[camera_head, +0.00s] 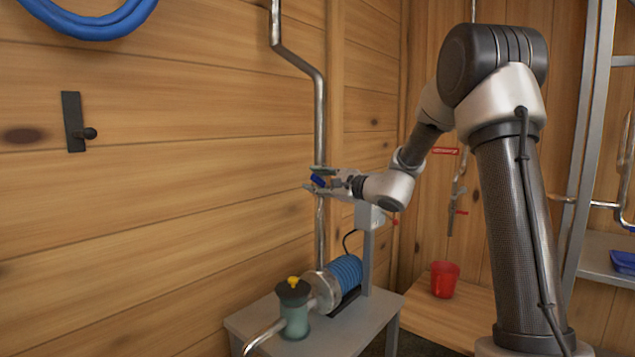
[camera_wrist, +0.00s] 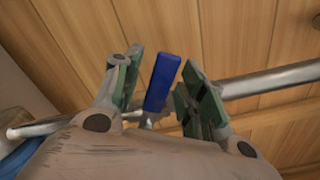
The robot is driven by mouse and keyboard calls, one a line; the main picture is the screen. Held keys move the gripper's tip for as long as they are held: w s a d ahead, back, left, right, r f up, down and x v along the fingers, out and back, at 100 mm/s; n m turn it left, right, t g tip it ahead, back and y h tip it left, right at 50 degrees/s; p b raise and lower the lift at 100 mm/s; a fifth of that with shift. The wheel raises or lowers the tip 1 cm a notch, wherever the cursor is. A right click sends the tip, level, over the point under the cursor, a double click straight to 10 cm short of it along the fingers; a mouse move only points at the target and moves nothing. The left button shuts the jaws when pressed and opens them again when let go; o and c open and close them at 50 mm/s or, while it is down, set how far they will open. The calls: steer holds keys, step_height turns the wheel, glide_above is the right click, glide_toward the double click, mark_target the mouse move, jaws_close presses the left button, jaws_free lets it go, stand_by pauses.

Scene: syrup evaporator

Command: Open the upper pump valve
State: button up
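The upper pump valve has a blue lever handle (camera_head: 318,181) on the vertical metal pipe (camera_head: 320,120) by the wooden wall. In the wrist view the blue handle (camera_wrist: 163,82) stands between the two green-padded fingers of my gripper (camera_wrist: 158,92). The fingers are apart, with a gap showing on each side of the handle, narrower toward the right finger. In the head view my gripper (camera_head: 322,179) is at the valve, reaching in from the right. The valve body is mostly hidden by my gripper.
Below stands a grey bench (camera_head: 365,325) with a pump with a blue ribbed motor (camera_head: 345,271) and a green filter pot (camera_head: 294,310). A red bucket (camera_head: 445,280) stands to the right. A black wall hook (camera_head: 75,122) and blue hose (camera_head: 90,25) are at left.

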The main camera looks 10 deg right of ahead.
steer(key=v, duration=1.2)
